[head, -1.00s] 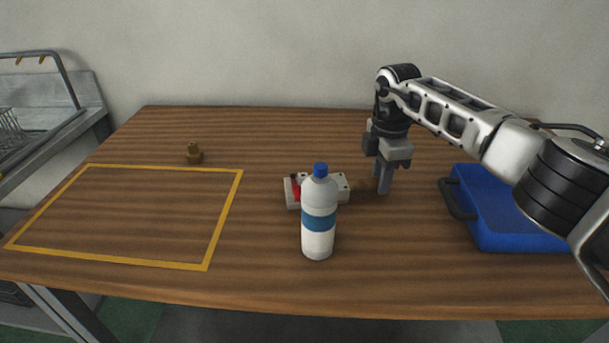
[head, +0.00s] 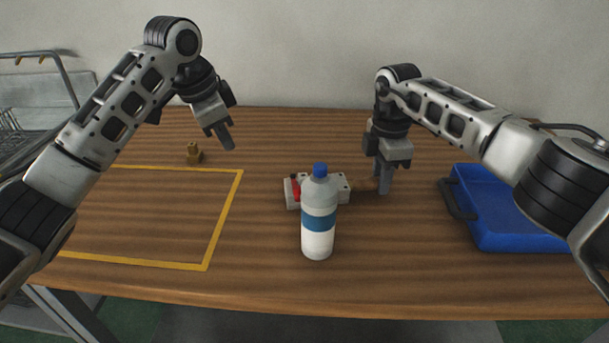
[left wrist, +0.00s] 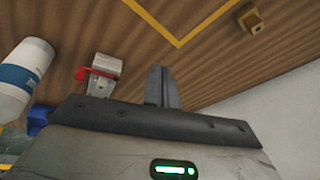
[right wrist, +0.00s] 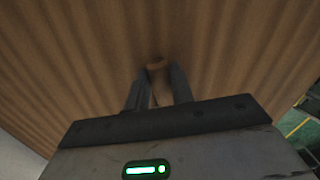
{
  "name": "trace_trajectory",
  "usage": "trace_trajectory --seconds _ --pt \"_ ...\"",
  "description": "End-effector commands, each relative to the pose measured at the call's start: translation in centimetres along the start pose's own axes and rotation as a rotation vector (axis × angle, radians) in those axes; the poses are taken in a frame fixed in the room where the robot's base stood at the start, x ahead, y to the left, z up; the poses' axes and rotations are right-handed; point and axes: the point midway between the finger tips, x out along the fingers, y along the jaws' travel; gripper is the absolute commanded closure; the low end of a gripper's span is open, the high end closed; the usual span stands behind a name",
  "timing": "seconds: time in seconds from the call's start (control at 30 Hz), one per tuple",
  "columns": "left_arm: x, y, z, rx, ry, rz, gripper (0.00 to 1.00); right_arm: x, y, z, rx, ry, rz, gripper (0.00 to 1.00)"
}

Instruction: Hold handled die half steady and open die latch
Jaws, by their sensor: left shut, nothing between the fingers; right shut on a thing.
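The die (head: 343,187) is a pale grey block lying on the table, partly hidden by a bottle in the head view. Its red latch (head: 296,189) is at its left end, and it also shows in the left wrist view (left wrist: 97,73). A brown wooden handle (head: 364,185) sticks out from the die's right side. My right gripper (head: 384,190) is shut on this handle; the handle also shows between the fingers in the right wrist view (right wrist: 158,78). My left gripper (head: 229,144) is shut and empty, raised above the table to the left of the die, apart from it.
A white bottle with a blue cap (head: 319,221) stands right in front of the die. A small brass piece (head: 194,154) sits behind the yellow outlined area (head: 224,215). A blue case (head: 500,220) lies at the right. A metal rack (head: 30,110) stands at the far left.

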Motion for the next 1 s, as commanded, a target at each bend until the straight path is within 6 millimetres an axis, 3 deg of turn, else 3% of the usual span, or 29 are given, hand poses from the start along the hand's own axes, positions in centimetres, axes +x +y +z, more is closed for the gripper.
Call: trace_trajectory --seconds 0.03,0.1,0.2,0.3,0.43,0.77,1.0 --pt "-0.7 2.3 -3.3 0.016 0.028 0.034 1.00 0.0 0.0 0.0 0.000 0.001 0.001 1.00" --pt "-1.6 5.1 -6.5 0.021 0.049 0.079 1.00 0.0 0.0 0.0 0.001 0.001 0.001 1.00" --pt "-2.6 8.4 -9.7 0.028 0.059 0.127 1.00 0.0 0.0 0.0 0.000 0.001 0.001 1.00" --pt "-3.2 10.5 -11.4 0.031 0.059 0.156 1.00 0.0 0.0 0.0 0.000 0.001 0.001 1.00" --pt "-3.6 11.6 -12.1 0.031 0.058 0.171 1.00 0.0 0.0 0.0 0.000 0.001 0.001 1.00" --pt "-3.4 11.6 -12.1 0.029 0.058 0.171 1.00 0.0 0.0 -0.1 0.000 0.002 0.001 1.00" --pt "-0.7 12.1 -12.2 0.029 0.056 0.173 1.00 0.0 0.0 -0.1 -0.001 0.003 0.001 1.00"
